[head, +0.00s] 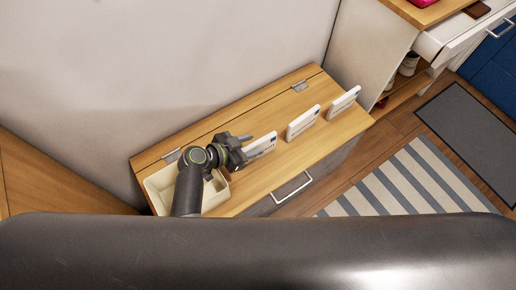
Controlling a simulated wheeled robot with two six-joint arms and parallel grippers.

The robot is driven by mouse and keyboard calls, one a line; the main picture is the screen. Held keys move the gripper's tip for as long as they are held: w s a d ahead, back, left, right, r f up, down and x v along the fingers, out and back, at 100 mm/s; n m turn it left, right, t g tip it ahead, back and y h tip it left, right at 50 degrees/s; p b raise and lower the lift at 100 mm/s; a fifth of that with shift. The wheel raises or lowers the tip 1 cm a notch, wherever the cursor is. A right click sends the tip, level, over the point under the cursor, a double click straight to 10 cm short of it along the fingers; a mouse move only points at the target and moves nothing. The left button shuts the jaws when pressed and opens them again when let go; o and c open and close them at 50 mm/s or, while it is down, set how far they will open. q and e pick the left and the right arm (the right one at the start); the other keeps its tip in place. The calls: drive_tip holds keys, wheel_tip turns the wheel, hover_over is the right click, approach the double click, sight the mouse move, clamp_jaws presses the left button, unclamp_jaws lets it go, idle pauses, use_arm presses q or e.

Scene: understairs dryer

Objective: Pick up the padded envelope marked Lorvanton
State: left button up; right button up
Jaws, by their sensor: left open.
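Three white padded envelopes stand on edge in a row on the wooden-topped cabinet: a left one (263,146), a middle one (303,123) and a right one (344,102). Each has small dark print, too small to read, so I cannot tell which is marked Lorvanton. My left gripper (243,148) is open at the left end of the left envelope and hides part of it. I cannot tell whether the fingers are around the envelope or touching it. My right gripper is not in view.
A cream tray (214,197) sits on the cabinet top (290,160) at its left end, partly behind my arm. The wall runs along the cabinet's back. A white unit with an open drawer (462,32) stands at upper right. The front right of the cabinet top is clear.

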use_arm(q)
drive_tip(key=shift+w+d+f, duration=0.2)
drive_tip(key=shift+d+f, duration=0.05)
clamp_jaws()
drive_tip(key=shift+r, duration=0.15)
idle(0.4)
